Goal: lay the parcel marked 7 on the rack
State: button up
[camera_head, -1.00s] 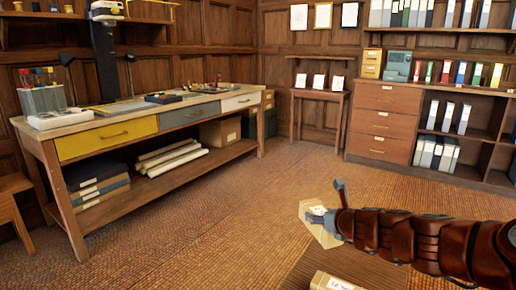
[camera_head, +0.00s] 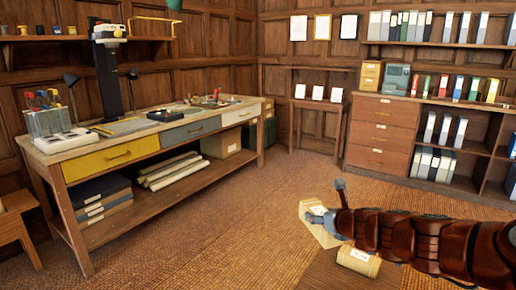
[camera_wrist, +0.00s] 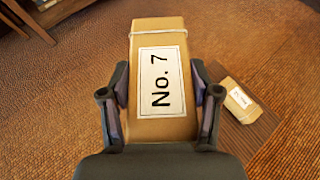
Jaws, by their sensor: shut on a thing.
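My gripper (camera_wrist: 160,96) is shut on a tan cardboard parcel (camera_wrist: 150,27), one finger on each side. The parcel carries a white label reading "No. 7" and string near its far end. In the head view my gripper (camera_head: 328,221) holds the parcel (camera_head: 318,237) in the air at lower right, partly hidden by my arm. A narrow wooden stand (camera_head: 292,125) with three white cards stands against the back wall, well beyond the gripper. It may be the rack; I cannot tell for certain.
A second tan parcel (camera_head: 358,262) lies on a low brown wooden surface (camera_head: 322,275) below my arm; its label is unreadable. A long drafting bench (camera_head: 75,155) stands at left, a drawer cabinet (camera_head: 380,130) at back right. Open woven floor (camera_head: 240,215) lies between.

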aim_at(321, 213)
notch_tip(321, 213, up, 24)
jog(key=p, duration=2.3)
jog(key=shift+f, duration=0.1)
